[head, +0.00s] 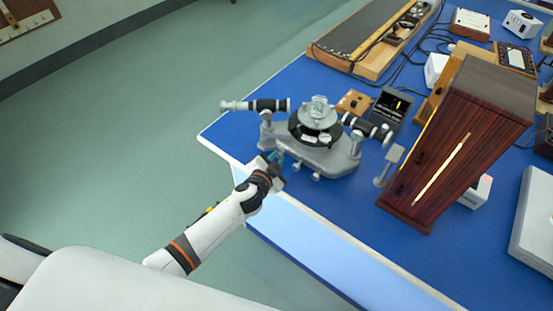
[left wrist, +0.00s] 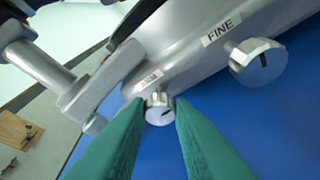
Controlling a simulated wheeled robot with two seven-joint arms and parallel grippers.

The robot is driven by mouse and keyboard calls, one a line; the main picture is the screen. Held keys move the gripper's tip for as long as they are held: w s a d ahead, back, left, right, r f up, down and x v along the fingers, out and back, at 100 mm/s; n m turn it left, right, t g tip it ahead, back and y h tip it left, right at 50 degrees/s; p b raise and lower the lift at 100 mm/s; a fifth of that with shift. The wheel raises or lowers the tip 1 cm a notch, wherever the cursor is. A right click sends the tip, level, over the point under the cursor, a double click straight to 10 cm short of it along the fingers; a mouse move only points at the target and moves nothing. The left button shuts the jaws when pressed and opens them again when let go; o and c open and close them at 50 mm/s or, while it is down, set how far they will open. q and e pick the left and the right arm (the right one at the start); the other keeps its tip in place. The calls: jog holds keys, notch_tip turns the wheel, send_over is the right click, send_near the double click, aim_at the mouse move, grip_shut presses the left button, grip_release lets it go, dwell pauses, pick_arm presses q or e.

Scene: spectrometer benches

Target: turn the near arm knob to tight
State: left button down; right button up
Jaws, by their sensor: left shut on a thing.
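The grey spectrometer (head: 325,155) stands near the left corner of the blue bench. In the left wrist view, a small silver knob (left wrist: 158,108) sits on its base below a small label too blurred to read surely. My left gripper (head: 277,160) reaches the near side of the base. In the left wrist view its green fingers (left wrist: 160,112) lie on either side of the small knob, shut on it. A larger knob (left wrist: 258,62) by the label FINE is to the right, apart from the fingers. My right gripper is not in view.
A dark wooden cabinet (head: 455,150) stands right of the spectrometer. A grey stand (head: 388,167) is between them. A small dark screen (head: 391,108) and a wooden block (head: 353,102) are behind. The bench's front edge (head: 232,160) runs just under my left arm.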

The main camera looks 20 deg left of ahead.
pick_arm(q)
jog(key=c, duration=1.3)
grip_release()
jog(key=shift+o, duration=0.2)
jog(key=v, duration=1.2)
jog(key=shift+a, duration=0.1)
